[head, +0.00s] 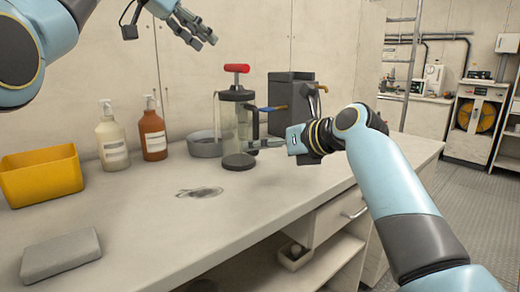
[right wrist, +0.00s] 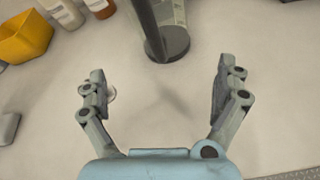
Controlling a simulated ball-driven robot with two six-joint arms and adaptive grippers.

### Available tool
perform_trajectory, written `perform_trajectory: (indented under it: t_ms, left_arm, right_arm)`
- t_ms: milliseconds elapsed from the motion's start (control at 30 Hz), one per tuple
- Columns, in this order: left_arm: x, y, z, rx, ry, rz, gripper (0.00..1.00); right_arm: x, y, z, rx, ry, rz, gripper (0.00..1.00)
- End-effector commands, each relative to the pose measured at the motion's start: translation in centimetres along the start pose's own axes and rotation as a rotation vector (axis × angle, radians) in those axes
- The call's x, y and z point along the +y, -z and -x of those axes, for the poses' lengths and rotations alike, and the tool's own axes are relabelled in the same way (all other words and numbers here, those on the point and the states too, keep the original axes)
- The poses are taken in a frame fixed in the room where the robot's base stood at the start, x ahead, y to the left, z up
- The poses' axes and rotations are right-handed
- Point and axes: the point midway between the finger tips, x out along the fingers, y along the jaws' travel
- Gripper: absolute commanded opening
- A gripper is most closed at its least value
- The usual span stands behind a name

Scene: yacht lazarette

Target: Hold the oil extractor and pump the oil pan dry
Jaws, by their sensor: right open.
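The oil extractor (head: 236,120) stands upright on the counter, with a clear cylinder, dark base and cap, a black side handle and a red T-shaped pump handle (head: 237,68) on top. A round grey pan (head: 205,148), possibly the oil pan, sits just behind its left side; its contents are hidden. My right gripper (head: 268,144) is beside the extractor's lower right. In the right wrist view its open fingers (right wrist: 162,72) are empty, with the extractor (right wrist: 172,42) ahead between them. My left gripper (head: 168,34) is raised at the upper left, open and empty.
Two pump bottles (head: 112,140) and (head: 152,135) and a yellow bin (head: 42,177) stand on the left. A grey block (head: 60,255) lies near the front. A dark grey box-like unit (head: 290,100) stands behind right of the extractor. The counter's front middle is clear.

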Motion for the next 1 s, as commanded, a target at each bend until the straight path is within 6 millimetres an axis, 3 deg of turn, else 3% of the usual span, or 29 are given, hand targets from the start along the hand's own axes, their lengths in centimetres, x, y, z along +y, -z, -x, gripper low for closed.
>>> perform_trajectory:
  t_ms: [300, 500, 933, 1000]
  left_arm:
    - [0.0, 0.0, 0.0, 0.000, 0.000, 0.000, 0.38]
    - [0.0, 0.0, 0.0, 0.000, 0.000, 0.000, 0.38]
    - [0.0, 0.0, 0.0, 0.000, 0.000, 0.000, 0.38]
    - [0.0, 0.0, 0.0, 0.000, 0.000, 0.000, 0.38]
  right_arm:
    - [0.0, 0.0, -6.1, 0.002, 0.000, 0.003, 1.00]
    - [-0.1, 0.0, -8.4, 0.003, 0.000, 0.004, 1.00]
    - [-0.1, 0.1, -9.2, 0.002, 0.002, 0.005, 1.00]
    - [-0.1, 0.1, -9.2, 0.002, 0.002, 0.005, 0.92]
